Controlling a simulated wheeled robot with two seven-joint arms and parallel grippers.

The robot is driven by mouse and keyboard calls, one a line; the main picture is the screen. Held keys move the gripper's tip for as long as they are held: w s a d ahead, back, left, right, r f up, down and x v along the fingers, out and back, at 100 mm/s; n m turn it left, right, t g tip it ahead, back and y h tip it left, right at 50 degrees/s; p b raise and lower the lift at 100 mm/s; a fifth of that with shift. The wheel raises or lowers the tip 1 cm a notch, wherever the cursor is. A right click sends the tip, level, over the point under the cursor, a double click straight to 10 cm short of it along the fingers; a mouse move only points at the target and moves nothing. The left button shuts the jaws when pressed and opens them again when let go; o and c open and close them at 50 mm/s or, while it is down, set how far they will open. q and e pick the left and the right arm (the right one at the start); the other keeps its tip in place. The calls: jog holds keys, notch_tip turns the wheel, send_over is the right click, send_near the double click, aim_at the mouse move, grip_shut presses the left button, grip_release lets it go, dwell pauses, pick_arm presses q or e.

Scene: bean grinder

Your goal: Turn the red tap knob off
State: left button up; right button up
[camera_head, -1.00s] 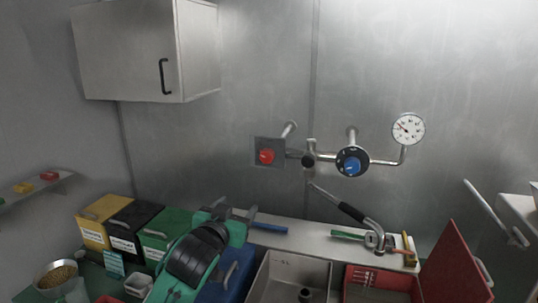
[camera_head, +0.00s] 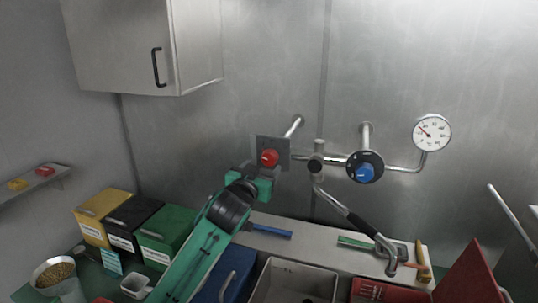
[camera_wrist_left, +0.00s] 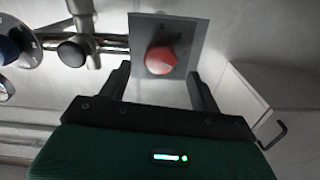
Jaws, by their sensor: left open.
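The red tap knob (camera_head: 269,158) sits on a square grey plate (camera_head: 282,143) on the metal wall. It also shows in the left wrist view (camera_wrist_left: 160,60), just beyond and between the fingers. My left gripper (camera_head: 262,172) is directly in front of the knob and slightly below it in the head view. In the left wrist view the left gripper (camera_wrist_left: 157,80) is open, with one finger on each side of the knob. Neither finger visibly touches the knob. My right gripper is not in view.
A blue knob (camera_head: 366,172) and a gauge (camera_head: 431,132) are on the pipe to the right. Yellow, black and green bins stand at the left. A wall cabinet (camera_head: 143,45) is at the upper left.

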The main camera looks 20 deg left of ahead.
aim_at(268, 160)
pick_arm(q)
jog(key=w+p, duration=0.1)
jog(key=w, duration=0.3)
jog(key=shift+w+r, duration=0.1)
jog(key=shift+r, duration=0.05)
jog(key=shift+w+d+p, duration=0.1)
jog(key=shift+w+p, duration=0.2)
jog(key=shift+w, duration=0.6)
jog(key=c, duration=1)
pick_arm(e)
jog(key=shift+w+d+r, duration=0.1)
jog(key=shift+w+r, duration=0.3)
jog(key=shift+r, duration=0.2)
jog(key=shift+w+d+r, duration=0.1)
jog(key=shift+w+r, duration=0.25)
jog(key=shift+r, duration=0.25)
